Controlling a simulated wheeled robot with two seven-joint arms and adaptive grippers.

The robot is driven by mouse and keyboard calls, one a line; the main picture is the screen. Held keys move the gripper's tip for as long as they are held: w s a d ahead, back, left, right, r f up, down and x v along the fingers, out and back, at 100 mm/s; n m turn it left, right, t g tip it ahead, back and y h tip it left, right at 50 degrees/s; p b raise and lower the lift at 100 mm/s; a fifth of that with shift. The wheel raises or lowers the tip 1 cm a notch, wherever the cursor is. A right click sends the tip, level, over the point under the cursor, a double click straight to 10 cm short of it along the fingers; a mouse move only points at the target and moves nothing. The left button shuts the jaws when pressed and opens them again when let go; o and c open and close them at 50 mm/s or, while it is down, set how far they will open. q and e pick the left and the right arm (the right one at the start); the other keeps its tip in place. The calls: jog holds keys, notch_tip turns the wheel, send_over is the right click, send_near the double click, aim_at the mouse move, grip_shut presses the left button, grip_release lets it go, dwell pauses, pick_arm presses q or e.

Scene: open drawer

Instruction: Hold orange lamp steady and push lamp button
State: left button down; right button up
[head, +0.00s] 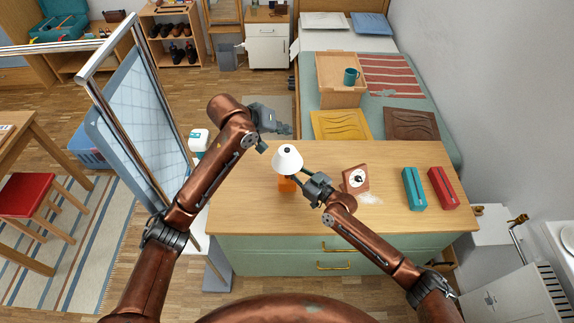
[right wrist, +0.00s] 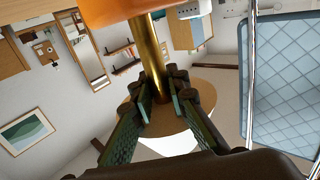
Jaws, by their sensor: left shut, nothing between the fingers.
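The orange lamp stands upright on the wooden top of the dresser, with a white shade (head: 287,159) and an orange base (head: 287,184). In the right wrist view, its brass stem (right wrist: 148,58) runs down from the orange base (right wrist: 112,10). My right gripper (head: 304,174) reaches the lamp from the right, just below the shade. My left gripper (head: 284,129) is shut and empty, beyond the dresser's back edge, behind and above the lamp. I cannot make out the lamp button.
A teal box (head: 413,189) and a red box (head: 441,188) lie farther right on the dresser top (head: 240,200). A metal-framed blue panel (head: 135,125) stands left of my left arm.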

jog(key=o, duration=0.5)
jog(key=shift+s+d, duration=0.1)
jog(key=v, duration=1.1)
jog(key=shift+s+d, duration=0.25)
